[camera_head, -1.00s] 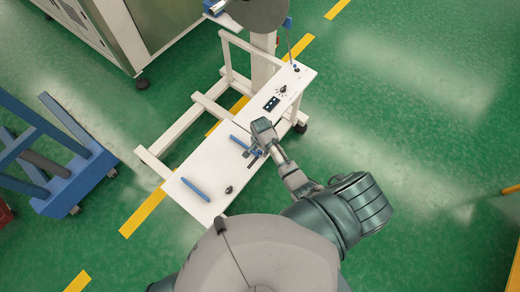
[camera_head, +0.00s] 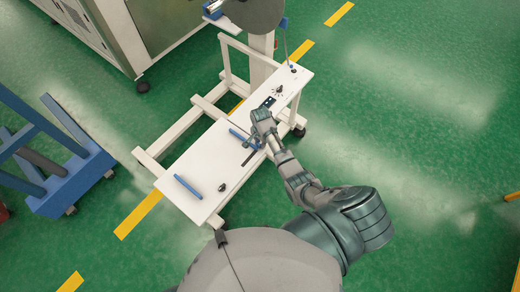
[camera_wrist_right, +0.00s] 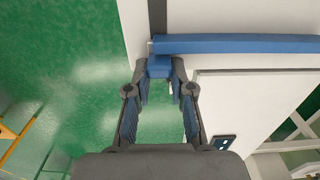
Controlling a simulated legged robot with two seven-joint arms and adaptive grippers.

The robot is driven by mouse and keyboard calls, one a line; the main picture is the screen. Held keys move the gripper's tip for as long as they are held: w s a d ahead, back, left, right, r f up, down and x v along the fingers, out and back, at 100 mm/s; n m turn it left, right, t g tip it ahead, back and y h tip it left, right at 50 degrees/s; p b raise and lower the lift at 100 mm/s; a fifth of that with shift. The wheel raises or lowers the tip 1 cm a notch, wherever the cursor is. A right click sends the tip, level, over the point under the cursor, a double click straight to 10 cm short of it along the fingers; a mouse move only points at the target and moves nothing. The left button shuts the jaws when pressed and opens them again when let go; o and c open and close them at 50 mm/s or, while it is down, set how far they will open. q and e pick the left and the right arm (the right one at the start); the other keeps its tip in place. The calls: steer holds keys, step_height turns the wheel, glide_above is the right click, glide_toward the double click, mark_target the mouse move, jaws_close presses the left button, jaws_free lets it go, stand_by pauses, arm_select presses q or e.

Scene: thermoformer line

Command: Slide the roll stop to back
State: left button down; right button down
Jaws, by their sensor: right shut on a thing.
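The roll stop is a blue bar (camera_head: 241,137) lying across the white table top. It is longer in the right wrist view (camera_wrist_right: 240,44), with a small blue block (camera_wrist_right: 158,66) at its end by the table edge. My right gripper (camera_head: 258,147) is at that end, at the table's right edge. In the right wrist view its fingertips (camera_wrist_right: 159,74) are shut on the blue block. The hand partly hides the bar's end in the head view. My left gripper is not in view.
The white table (camera_head: 190,150) carries a second blue bar (camera_head: 188,187) and a black knob (camera_head: 222,187) at the front. A dark display panel (camera_head: 268,102) lies behind the roll stop. A blue rack (camera_head: 75,180) stands at left. The floor at right is clear.

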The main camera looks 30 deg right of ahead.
steer(key=c, duration=1)
jaws_free()
steer(key=shift+d, duration=0.2)
steer(key=shift+a+r, duration=0.2)
steer(key=shift+a, duration=0.1)
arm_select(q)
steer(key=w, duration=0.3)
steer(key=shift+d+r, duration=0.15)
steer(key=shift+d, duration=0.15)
arm_select(e)
step_height(320, 180, up, 12)
steer(key=shift+d+f, duration=0.15)
steer(key=shift+w, duration=0.1)
